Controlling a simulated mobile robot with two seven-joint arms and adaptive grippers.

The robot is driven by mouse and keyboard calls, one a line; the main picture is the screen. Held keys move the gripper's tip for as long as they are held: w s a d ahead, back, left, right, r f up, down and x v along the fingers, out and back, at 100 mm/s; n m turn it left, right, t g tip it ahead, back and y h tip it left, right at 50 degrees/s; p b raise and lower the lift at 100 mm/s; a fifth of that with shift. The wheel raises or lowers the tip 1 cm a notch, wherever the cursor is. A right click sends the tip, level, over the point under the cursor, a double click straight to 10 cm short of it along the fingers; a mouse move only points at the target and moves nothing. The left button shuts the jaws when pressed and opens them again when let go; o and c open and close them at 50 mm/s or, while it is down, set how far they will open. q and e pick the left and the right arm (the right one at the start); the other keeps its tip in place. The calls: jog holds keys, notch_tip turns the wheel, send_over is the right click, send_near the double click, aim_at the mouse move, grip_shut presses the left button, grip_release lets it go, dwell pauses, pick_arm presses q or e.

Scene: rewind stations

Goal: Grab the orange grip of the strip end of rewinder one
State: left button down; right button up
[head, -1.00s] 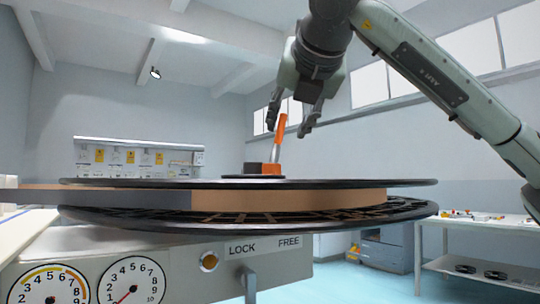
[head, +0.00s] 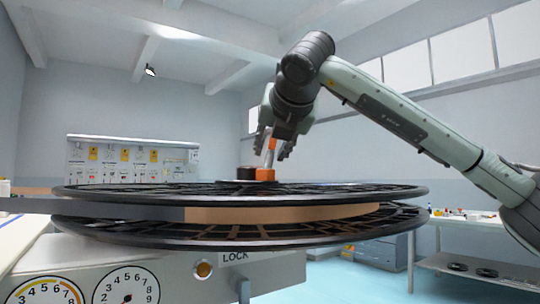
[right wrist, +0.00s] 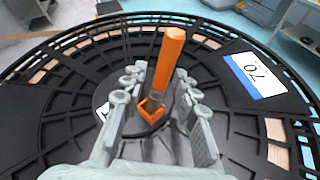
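An orange upright handle (right wrist: 168,58) with a grey shaft and an orange base (right wrist: 151,110) stands at the hub of a large black reel (right wrist: 240,125). In the head view the orange base (head: 265,174) sits on top of the reel (head: 395,191), and part of the handle is hidden by my gripper. My right gripper (head: 272,152) is lowered over the handle. In the right wrist view its fingers (right wrist: 158,88) are apart, one on each side of the handle, with gaps visible. A strip (head: 100,208), grey then tan, runs from the left onto the reel. My left gripper is out of view.
Below the reel is a grey machine panel (head: 175,268) with dials and a lock lever (head: 244,284). A white label (right wrist: 254,75) lies on the reel. A table with small items (head: 465,217) stands at the right. A board (head: 130,160) is behind.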

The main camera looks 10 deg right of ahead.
grip_shut()
